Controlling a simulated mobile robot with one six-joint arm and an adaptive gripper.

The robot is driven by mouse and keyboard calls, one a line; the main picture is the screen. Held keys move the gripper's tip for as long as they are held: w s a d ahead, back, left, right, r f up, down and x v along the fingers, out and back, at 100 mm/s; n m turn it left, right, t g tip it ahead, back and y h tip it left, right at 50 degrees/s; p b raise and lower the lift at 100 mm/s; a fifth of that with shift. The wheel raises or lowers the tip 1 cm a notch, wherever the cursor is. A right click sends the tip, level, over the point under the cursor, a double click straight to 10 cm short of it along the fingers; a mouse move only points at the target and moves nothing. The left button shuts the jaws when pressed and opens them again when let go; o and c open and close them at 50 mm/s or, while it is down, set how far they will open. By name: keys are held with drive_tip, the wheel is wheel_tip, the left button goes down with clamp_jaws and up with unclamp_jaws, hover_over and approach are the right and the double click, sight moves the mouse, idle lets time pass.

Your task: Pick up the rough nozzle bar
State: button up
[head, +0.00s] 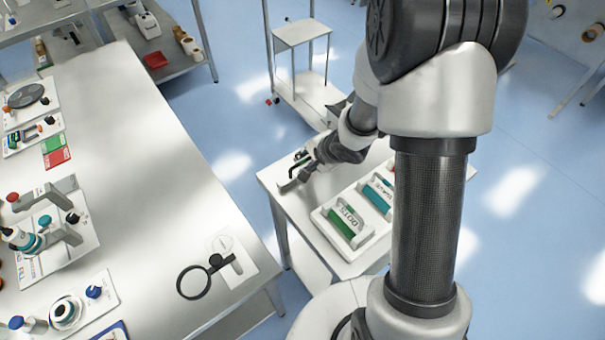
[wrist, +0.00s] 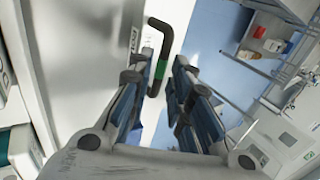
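My gripper (head: 299,170) is over the far left corner of the small white side table (head: 300,225). In the wrist view, its two fingers (wrist: 164,58) are apart. A dark bent rod with a green band (wrist: 161,69) shows at the gap, close to the left finger; I cannot tell whether they touch. A white tray (head: 327,231) on the table has two labelled compartments, one with a green bar-like piece (head: 342,227) and one with a teal piece (head: 375,199). The labels are too small to read surely, so I cannot tell which piece is the rough nozzle bar.
A large grey bench (head: 130,130) stands at the left, with a black ring tool (head: 194,283) near its front right edge. A white shelf trolley (head: 301,33) stands behind the side table.

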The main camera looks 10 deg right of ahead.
sight(303, 162)
drive_tip(key=b+x, duration=0.2)
drive_tip(key=x, duration=0.1)
drive_tip(key=shift+w+a+f, duration=0.1)
drive_tip(key=shift+a+f, duration=0.05)
drive_tip(key=shift+f, duration=0.15)
drive_tip(key=shift+r, duration=0.15)
drive_tip(key=shift+c, duration=0.4)
clamp_jaws()
